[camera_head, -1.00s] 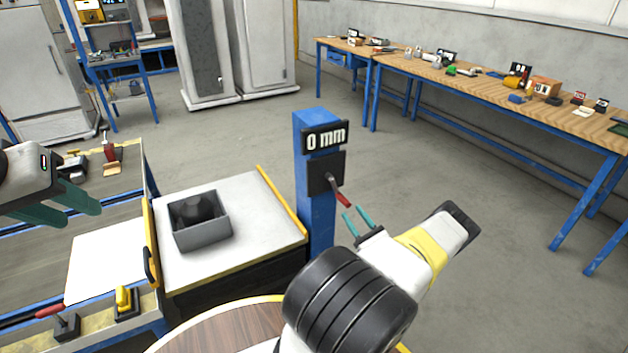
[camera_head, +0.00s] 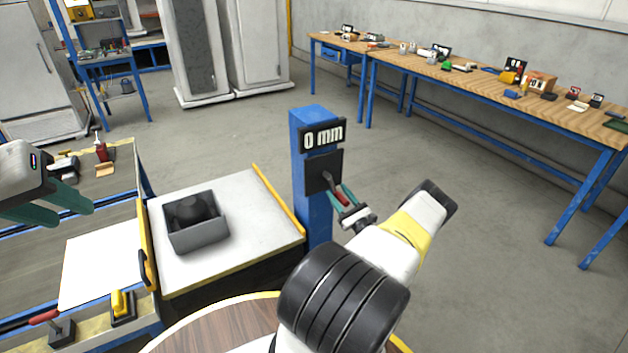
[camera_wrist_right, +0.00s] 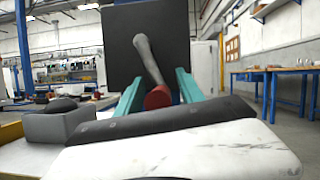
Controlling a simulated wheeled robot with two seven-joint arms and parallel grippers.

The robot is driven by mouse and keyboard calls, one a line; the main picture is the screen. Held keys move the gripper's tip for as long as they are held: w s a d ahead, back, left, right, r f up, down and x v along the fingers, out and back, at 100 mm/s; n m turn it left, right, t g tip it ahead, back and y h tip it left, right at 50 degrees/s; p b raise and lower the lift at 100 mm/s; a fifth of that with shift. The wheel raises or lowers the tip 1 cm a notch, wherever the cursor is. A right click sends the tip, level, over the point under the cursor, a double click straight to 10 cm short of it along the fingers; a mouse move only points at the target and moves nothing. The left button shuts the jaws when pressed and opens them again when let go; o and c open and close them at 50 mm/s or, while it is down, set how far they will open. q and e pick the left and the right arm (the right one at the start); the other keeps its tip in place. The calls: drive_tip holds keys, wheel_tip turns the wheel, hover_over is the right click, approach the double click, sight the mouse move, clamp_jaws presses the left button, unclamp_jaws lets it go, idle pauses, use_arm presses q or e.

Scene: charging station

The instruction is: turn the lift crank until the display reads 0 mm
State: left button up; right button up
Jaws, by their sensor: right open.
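The display (camera_head: 323,136) on top of the blue post (camera_head: 313,220) reads "0 mm". The lift crank sits below it on a dark square plate (camera_head: 318,172), with a grey arm (camera_wrist_right: 148,60) and a red handle (camera_head: 342,197). My right gripper (camera_head: 345,199) is at the crank, its teal fingers open on either side of the red handle, which also shows in the right wrist view (camera_wrist_right: 158,97). My left gripper (camera_head: 68,206) is at the left edge, above the workbench; its teal fingers appear apart. It holds nothing that I can see.
A white lift table (camera_head: 255,215) with a grey bin (camera_head: 200,240) holding a dark object stands left of the post. A wooden bench (camera_head: 480,80) with several small items runs along the right wall. The floor between is clear.

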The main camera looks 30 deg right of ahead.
clamp_jaws()
